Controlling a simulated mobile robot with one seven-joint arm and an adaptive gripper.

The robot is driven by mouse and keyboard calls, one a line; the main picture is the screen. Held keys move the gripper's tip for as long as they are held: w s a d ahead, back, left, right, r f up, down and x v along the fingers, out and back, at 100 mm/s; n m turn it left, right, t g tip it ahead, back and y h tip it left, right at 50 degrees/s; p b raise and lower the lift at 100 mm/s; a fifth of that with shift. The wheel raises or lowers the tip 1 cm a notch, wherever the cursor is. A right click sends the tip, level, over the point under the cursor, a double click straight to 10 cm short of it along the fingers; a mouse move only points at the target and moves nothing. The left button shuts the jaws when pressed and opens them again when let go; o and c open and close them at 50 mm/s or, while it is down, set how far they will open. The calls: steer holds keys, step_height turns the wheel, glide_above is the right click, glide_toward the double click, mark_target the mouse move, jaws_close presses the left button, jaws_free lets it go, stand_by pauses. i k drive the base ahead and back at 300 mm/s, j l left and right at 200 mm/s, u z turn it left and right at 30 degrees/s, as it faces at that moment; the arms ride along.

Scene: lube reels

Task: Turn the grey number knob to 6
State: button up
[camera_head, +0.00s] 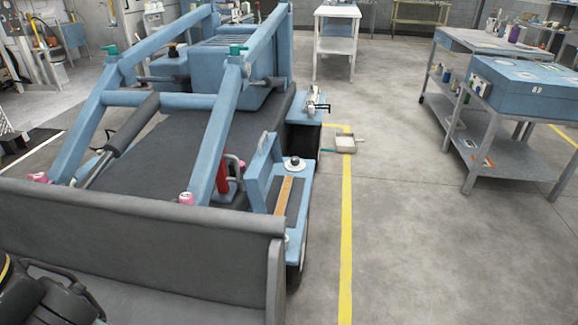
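A small dark grey knob (294,160) stands on a round white dial plate (295,167) on the blue side frame of a loader-like machine, right of the picture's middle. It may be the number knob. Its numbers and pointer are too small to read, so its setting cannot be told. Nothing touches it. A dark, curved part with a yellow band (45,300) is cut off in the bottom left corner and may belong to my arm.
The machine's grey bucket (140,240) and blue lift arms (215,140) fill the left. A small tray (345,145) lies on the floor by the yellow line. A grey cart (480,130) with a blue box stands right.

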mark_target(294, 161)
steer(key=k+z, duration=0.2)
steer(key=z, duration=0.15)
steer(key=k+l+z, duration=0.1)
steer(key=k+z, duration=0.25)
steer(key=i+z, duration=0.2)
steer(key=i, duration=0.3)
steer(key=i+j+z, duration=0.25)
steer(key=i, duration=0.25)
steer(key=i+j, duration=0.1)
steer(key=i, duration=0.65)
steer(key=i+j, duration=0.1)
steer(key=i, duration=0.6)
steer(key=i+u, duration=0.15)
steer(key=u, duration=0.25)
steer(key=i+u, duration=0.2)
steer(key=u, duration=0.2)
steer(key=i+l+u, duration=0.15)
steer(key=u, duration=1.15)
steer(key=i, duration=0.5)
